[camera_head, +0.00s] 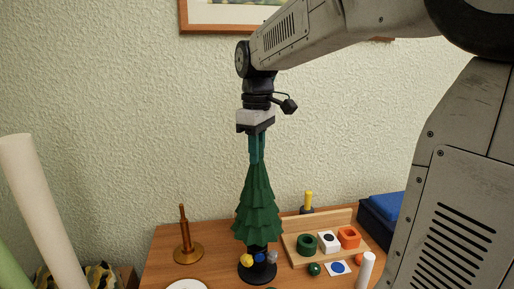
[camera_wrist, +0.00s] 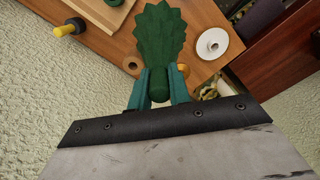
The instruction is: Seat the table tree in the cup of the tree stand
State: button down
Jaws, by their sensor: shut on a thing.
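The table tree (camera_head: 257,208) is a green layered cone and hangs upright from my gripper (camera_head: 257,150). The teal fingers are shut on its top. In the wrist view my gripper (camera_wrist: 160,88) grips the tip, and the tree (camera_wrist: 161,35) extends away from it. The tree stand (camera_head: 258,272) is black with a round base and stands directly below the tree in the head view. The tree's lower end overlaps the stand's upper part, so I cannot tell whether it is in the cup or in front of or above it. The stand is hidden in the wrist view.
An amber spindle (camera_head: 187,247) stands to the left on the wooden table (camera_head: 220,262). To the right are a wooden tray (camera_head: 296,245) with rings, a yellow-topped post (camera_head: 308,199) and a white cylinder (camera_head: 365,270).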

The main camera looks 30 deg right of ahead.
jog(key=shift+f, duration=0.75)
jog(key=c, duration=1.2)
grip_release()
jog(key=shift+c, duration=0.2)
notch_tip(320, 180, up, 8)
jog(key=shift+f, duration=0.1)
